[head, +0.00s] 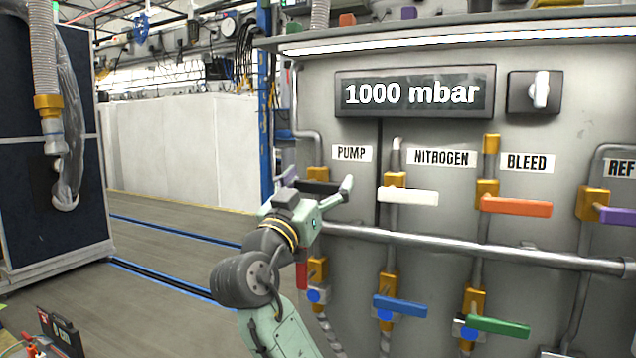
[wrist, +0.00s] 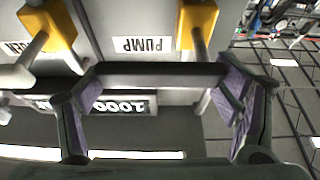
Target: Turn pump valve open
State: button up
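The pump valve's black handle (head: 318,187) lies horizontally under the PUMP label (head: 352,153), beside its brass valve body (head: 317,174). In the wrist view, which is upside down, the black handle (wrist: 160,75) spans the space between my fingers, and the brass body (wrist: 198,22) is at the upper right. My gripper (head: 325,195) is at the handle in the head view and hides part of it. Its purple-padded fingers (wrist: 163,82) are wide apart, one near each end of the handle. I cannot tell whether either finger touches it.
To the right are a white nitrogen handle (head: 408,196), an orange bleed handle (head: 515,206) and a purple handle (head: 617,216). A horizontal pipe (head: 450,245) runs below them. Red (head: 301,276), blue (head: 400,306) and green (head: 498,326) handles are lower. The display (head: 414,94) reads 1000 mbar.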

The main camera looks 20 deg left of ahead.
jog(key=c, duration=1.2)
